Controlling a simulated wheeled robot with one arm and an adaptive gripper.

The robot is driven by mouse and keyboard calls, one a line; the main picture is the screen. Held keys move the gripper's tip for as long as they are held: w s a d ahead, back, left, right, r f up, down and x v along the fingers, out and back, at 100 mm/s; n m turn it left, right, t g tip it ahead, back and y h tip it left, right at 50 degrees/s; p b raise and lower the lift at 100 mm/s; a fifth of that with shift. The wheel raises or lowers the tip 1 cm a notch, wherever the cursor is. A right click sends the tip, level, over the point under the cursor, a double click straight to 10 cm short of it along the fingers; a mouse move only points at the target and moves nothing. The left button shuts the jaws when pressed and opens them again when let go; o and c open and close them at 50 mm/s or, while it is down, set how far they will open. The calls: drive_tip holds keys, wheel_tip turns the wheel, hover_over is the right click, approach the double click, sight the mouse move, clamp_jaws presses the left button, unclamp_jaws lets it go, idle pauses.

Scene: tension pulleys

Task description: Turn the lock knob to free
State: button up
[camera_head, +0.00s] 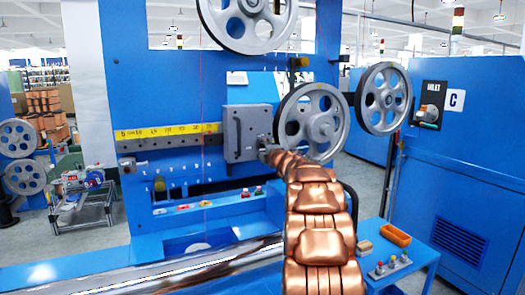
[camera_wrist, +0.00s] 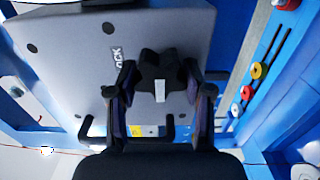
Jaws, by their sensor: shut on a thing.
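The lock knob (camera_wrist: 160,72) is a dark, lobed knob with a white mark, on a grey lock box. In the wrist view the grey box (camera_wrist: 70,60) carries partly visible lettering ending in "OCK". My gripper (camera_wrist: 158,90) has its two dark fingers on either side of the knob, shut on it. In the head view the grey box (camera_head: 241,132) is mounted on the blue machine, left of a spoked pulley. My copper-coloured arm reaches up to the box's lower right, and my gripper (camera_head: 265,147) shows small there. The knob is hidden in that view.
A spoked grey pulley (camera_head: 311,122) stands close to the right of the box, beside my arm. A yellow scale strip (camera_head: 168,131) runs left of the box. A blue side table (camera_head: 405,262) with an orange tray (camera_head: 396,235) stands at lower right. Coloured buttons (camera_wrist: 247,93) show right in the wrist view.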

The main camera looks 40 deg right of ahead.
drive_tip(key=o, duration=1.2)
drive_tip(key=shift+c, duration=0.2)
drive_tip(key=shift+s, duration=0.1)
drive_tip(key=v, duration=1.1)
drive_tip(key=shift+s+a, duration=0.2)
drive_tip(key=shift+s, duration=0.15)
